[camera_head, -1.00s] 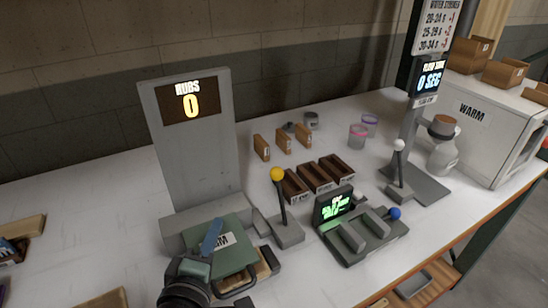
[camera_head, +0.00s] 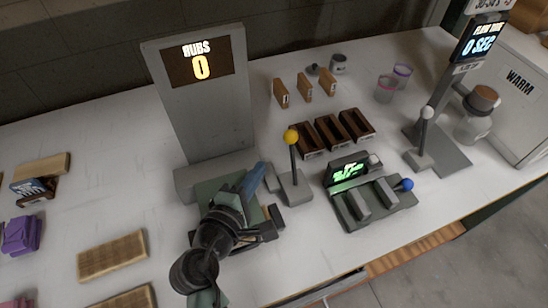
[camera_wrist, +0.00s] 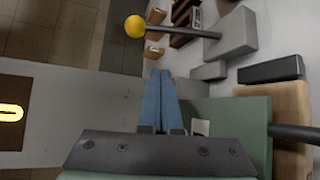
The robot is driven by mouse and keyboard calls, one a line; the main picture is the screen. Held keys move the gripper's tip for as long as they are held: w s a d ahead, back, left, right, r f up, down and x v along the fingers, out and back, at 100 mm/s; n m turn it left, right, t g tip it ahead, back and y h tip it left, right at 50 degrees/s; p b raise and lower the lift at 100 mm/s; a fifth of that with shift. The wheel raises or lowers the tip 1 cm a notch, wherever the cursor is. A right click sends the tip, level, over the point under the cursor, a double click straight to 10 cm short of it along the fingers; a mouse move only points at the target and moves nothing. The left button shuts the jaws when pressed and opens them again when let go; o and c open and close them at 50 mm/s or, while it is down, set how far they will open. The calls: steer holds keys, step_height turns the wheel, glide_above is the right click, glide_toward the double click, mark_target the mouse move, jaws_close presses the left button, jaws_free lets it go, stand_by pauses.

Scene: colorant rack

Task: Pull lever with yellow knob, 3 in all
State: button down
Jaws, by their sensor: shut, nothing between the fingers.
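The lever's yellow knob (camera_head: 291,136) tops a dark rod that stands upright on a grey base (camera_head: 295,188), right of the grey panel with the "RUBS 0" display (camera_head: 200,66). My gripper (camera_head: 258,170) has blue fingers, shut and empty, to the left of the lever and apart from it. In the wrist view the blue fingers (camera_wrist: 161,76) are together, and the yellow knob (camera_wrist: 135,26) is beyond their tips, up and to the left, with its rod running right to the grey base (camera_wrist: 232,33). My arm hides part of the green block (camera_head: 212,188) below the display.
A grey device with a green screen (camera_head: 349,171) and a blue-knobbed lever (camera_head: 407,185) is to the right. A white-knobbed lever (camera_head: 427,112) stands farther right. Dark trays (camera_head: 330,131) sit behind. A woven mat (camera_head: 112,256) lies front left, with free table around it.

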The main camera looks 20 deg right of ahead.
mark_target(292, 157)
steer(key=shift+w+d+f+p, duration=0.2)
steer(key=shift+w+d+p, duration=0.35)
steer(key=shift+d, duration=0.6)
steer(key=shift+w+d+f+p, duration=0.15)
steer(key=shift+w+d+p, duration=0.4)
steer(key=shift+d, duration=0.55)
steer(key=shift+w+d+f+p, duration=0.2)
steer(key=shift+w+d+p, duration=0.35)
steer(key=shift+d, duration=0.6)
steer(key=shift+s+f+b, duration=0.1)
steer(key=shift+f+b, duration=0.1)
steer(key=shift+b, duration=0.65)
